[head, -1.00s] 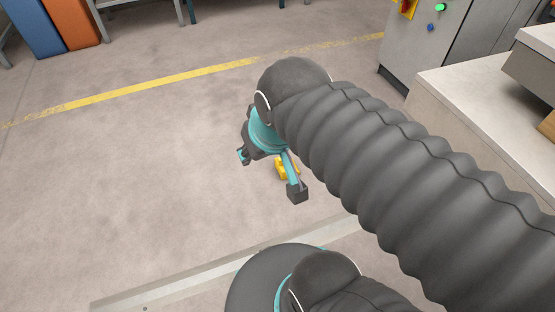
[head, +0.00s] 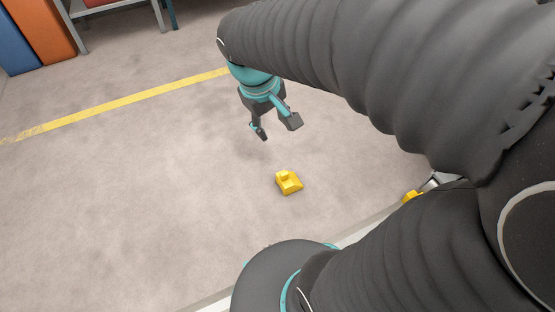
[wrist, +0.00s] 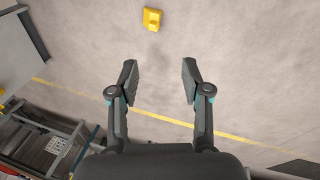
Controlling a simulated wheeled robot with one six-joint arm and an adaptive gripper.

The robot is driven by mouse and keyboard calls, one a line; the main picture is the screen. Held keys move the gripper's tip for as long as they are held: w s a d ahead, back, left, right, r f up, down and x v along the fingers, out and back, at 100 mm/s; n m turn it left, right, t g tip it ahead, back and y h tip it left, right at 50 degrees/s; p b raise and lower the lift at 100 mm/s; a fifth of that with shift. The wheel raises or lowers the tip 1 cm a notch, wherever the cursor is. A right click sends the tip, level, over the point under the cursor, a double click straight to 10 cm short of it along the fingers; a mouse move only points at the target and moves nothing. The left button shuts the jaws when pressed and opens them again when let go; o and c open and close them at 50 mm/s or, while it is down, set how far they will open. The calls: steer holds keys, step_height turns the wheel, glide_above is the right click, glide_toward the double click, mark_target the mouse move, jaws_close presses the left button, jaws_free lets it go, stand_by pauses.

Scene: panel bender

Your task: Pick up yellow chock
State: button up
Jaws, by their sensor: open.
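The yellow chock (head: 289,182) lies on the grey concrete floor in the head view, in full sight. It also shows near the top middle of the wrist view (wrist: 152,19), beyond the fingertips. My gripper (head: 278,128) is open and empty. In the head view it hangs above the floor, up and slightly left of the chock, apart from it. In the wrist view the two fingers (wrist: 158,72) are spread wide with only bare floor between them.
A yellow line (head: 120,102) runs across the floor. Blue and orange panels (head: 42,35) stand at the top left beside a grey-legged frame. Another yellow piece (head: 412,196) shows at the right beside my arm. Floor around the chock is clear.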

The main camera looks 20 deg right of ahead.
steer(key=w+d+f+n+g+h+b, duration=0.1)
steer(key=w+f+n+g+h+b, duration=0.2)
steer(key=w+f, duration=0.7)
steer(key=w+d+f+n+g+h, duration=0.15)
steer(key=w+f+n+h, duration=0.45)
steer(key=f, duration=0.7)
steer(key=w+f+n+h+b, duration=0.1)
steer(key=w+f+h, duration=0.1)
steer(key=f, duration=0.5)
steer(key=w+f+n+h+b, duration=0.1)
steer(key=w+f, duration=0.2)
steer(key=f, duration=0.5)
steer(key=n+t+h+b, duration=0.1)
steer(key=n+t+h, duration=0.3)
steer(key=n, duration=0.1)
glide_toward(281, 177)
steer(key=shift+w+a+r, duration=0.15)
steer(key=shift+w+r, duration=0.05)
steer(key=shift+w, duration=0.1)
steer(key=shift+d+f, duration=0.15)
steer(key=shift+d, duration=0.1)
steer(key=d, duration=0.7)
steer(key=shift+w+d, duration=0.1)
steer(key=shift+d, duration=0.15)
steer(key=shift+w+d+r, duration=0.1)
steer(key=shift+d, duration=1.35)
steer(key=shift+d+r, duration=0.15)
steer(key=shift+d, duration=1.3)
